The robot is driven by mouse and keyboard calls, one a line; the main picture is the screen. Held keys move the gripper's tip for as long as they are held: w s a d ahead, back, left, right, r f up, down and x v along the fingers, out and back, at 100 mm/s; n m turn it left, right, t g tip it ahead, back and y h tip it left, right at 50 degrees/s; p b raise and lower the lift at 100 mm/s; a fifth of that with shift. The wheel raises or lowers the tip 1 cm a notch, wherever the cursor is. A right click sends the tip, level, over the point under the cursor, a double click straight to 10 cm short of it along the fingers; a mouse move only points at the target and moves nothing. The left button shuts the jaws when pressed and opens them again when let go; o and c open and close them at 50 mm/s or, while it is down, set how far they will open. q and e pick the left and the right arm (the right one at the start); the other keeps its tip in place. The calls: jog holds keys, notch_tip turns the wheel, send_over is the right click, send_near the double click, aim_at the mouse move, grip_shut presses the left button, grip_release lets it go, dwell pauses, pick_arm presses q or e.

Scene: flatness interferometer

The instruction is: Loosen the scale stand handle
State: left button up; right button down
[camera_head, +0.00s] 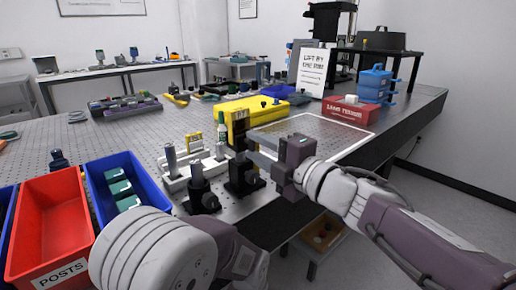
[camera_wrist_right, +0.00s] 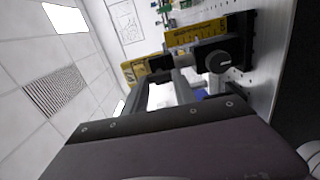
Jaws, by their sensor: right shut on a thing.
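The scale stand (camera_head: 238,128) is a black upright with a yellow scale plate near the table's front edge. In the right wrist view, a yellow scale (camera_wrist_right: 195,32) and a round black knob with a white mark (camera_wrist_right: 220,62) show beside my fingers. My right gripper (camera_head: 254,150) reaches in from the right to the upper part of the stand. Its fingers (camera_wrist_right: 162,82) are shut on a small dark part, apparently the scale stand handle, mostly hidden between them. My left arm crosses the bottom of the head view; its gripper is out of view.
Black post holders (camera_head: 201,190) stand left of the scale stand. A blue bin (camera_head: 93,190) with teal parts and a red posts bin (camera_head: 40,225) are at the left. A clear plate (camera_head: 325,133) lies right behind my gripper. A red box (camera_head: 347,110) is beyond.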

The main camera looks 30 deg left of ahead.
jog(key=shift+f, duration=0.1)
jog(key=c, duration=1)
grip_release()
jog(key=p+v, duration=0.1)
jog(key=v, duration=0.8)
